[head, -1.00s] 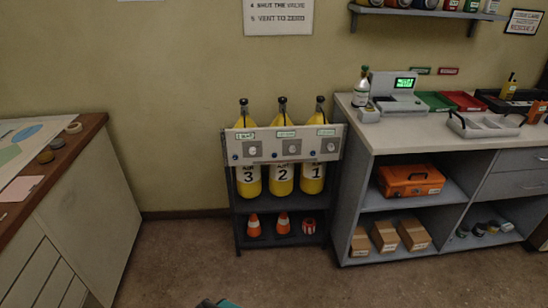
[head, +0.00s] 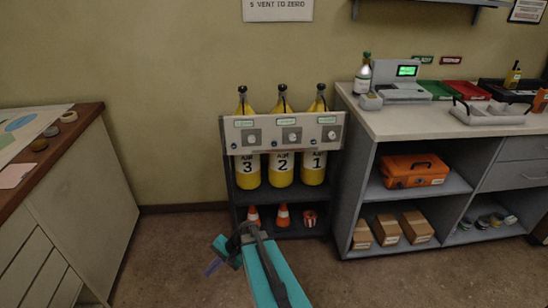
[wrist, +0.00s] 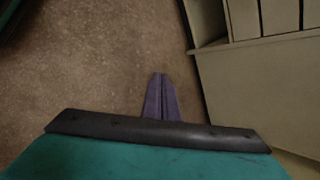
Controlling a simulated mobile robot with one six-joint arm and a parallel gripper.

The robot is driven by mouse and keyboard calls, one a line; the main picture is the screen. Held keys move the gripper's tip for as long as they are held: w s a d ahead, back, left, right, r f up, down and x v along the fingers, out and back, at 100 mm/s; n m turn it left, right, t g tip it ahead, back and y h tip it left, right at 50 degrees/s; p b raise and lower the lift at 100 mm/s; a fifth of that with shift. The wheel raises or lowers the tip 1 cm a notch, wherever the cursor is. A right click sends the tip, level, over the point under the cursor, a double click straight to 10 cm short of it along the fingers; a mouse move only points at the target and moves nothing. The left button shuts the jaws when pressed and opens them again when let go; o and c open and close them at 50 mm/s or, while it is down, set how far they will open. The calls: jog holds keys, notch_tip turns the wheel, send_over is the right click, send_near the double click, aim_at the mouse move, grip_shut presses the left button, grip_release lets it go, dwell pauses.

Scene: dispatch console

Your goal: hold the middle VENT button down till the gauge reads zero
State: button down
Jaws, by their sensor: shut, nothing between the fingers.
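A pale control panel (head: 270,146) is fixed across the front of a dark rack, before three yellow cylinders. It carries three similar stations, each with a green-edged label, a square grey plate with a round face, and a small dark blue spot at its lower left. The middle station's round face (head: 292,136) is too small to read, and I cannot make out the word VENT. My gripper (head: 211,269) is low in front of the rack, well short of the panel, pointing down and left. Its purple fingers (wrist: 160,96) are together and empty over bare floor in the wrist view.
The cylinders (head: 281,172) are numbered 3, 2, 1 from left to right. A grey counter unit (head: 352,190) adjoins on the right, and a wood-topped cabinet (head: 85,200) stands left. The floor between is clear.

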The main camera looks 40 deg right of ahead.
aim_at(274, 144)
jog(key=w+d+r+m+t+h+b, duration=0.1)
jog(key=w+d+r+m+t, duration=0.15)
jog(key=d+r, duration=0.55)
jog(key=w+d+r+m+t+h+b, duration=0.1)
jog(key=w+d+r+m+t, duration=0.25)
jog(key=d, duration=0.75)
jog(key=d+r+m+t+h+b, duration=0.1)
jog(key=d+r+m+t+b, duration=0.2)
jog(key=d+r, duration=0.55)
jog(key=s+d+r+m+t+h, duration=0.2)
jog(key=d+r, duration=0.6)
jog(key=d, duration=0.4)
jog(key=shift+s+d+m+t+h, duration=0.3)
jog(key=shift+s+m+t, duration=0.2)
jog(key=shift+s+t, duration=0.45)
jog(key=shift+w+d+p, duration=0.2)
jog(key=shift+w+d, duration=1.2)
jog(key=shift+w, duration=0.3)
jog(key=shift+w+d+p, duration=0.15)
jog(key=shift+w+d, duration=1.25)
jog(key=shift+w, duration=0.25)
jog(key=shift+w+d, duration=0.55)
jog(key=shift+w, duration=0.1)
